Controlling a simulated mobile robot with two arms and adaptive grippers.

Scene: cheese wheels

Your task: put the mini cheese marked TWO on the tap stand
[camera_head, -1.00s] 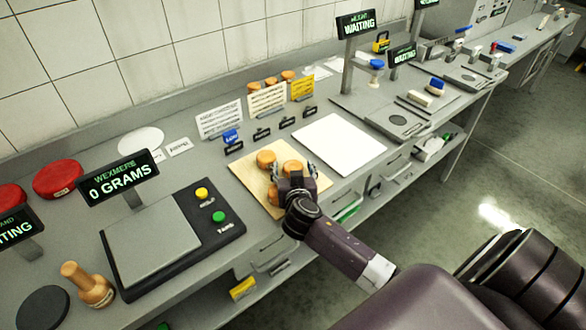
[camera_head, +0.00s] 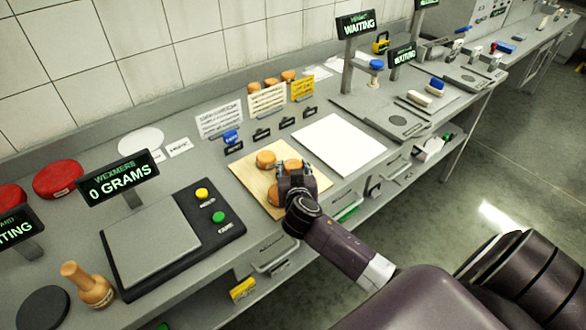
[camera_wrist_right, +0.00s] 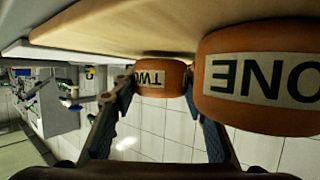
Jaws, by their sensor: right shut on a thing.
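The mini cheese marked TWO (camera_wrist_right: 150,79) is orange-brown with a white label, at the wooden board (camera_head: 250,180). It appears upside down in the right wrist view, between my right gripper's fingers. In the head view it (camera_head: 292,164) is partly hidden behind that gripper. My right gripper (camera_head: 297,175) is shut on it. A cheese marked ONE (camera_wrist_right: 262,78) stands close beside it. My left gripper is out of view.
Another small cheese (camera_head: 266,159) stands on the board. A scale (camera_head: 155,240) with yellow and green buttons lies between board and pad. A wooden tool (camera_head: 88,288) stands beside the pad. A bare white plate (camera_head: 340,144) lies right of the board.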

